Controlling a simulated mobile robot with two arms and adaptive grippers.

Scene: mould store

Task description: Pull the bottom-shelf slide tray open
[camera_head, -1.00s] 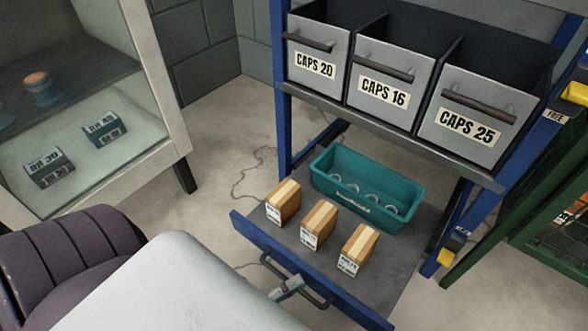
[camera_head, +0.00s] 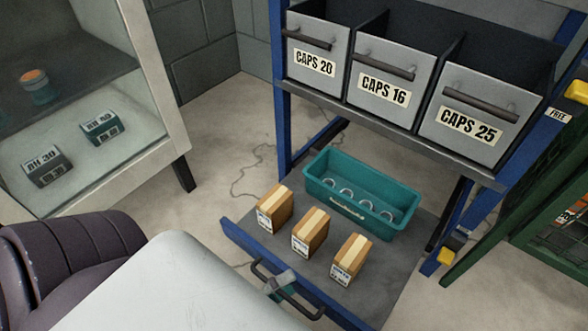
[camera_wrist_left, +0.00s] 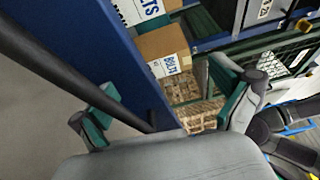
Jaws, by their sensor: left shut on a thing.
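The bottom-shelf slide tray (camera_head: 388,268) stands pulled out toward me from under the blue rack, with its grey floor showing. Its blue front panel (camera_head: 237,236) carries a dark bar handle (camera_head: 303,306). My left gripper (camera_head: 279,283) is at the middle of this handle, shut on it. In the left wrist view the bar runs in from the upper left, between the two green-padded fingers (camera_wrist_left: 168,108), beside the blue panel. The gripper body hides part of the handle there. My right gripper cannot be made out in either view.
On the tray stand three cardboard boxes (camera_head: 311,232) and a teal bin (camera_head: 385,220) holding several rings. Grey bins labelled CAPS (camera_head: 381,87) sit on the shelf above. A glass-fronted cabinet (camera_head: 160,130) stands left, a green frame (camera_head: 510,180) right. Bare floor (camera_head: 215,160) lies between cabinet and rack.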

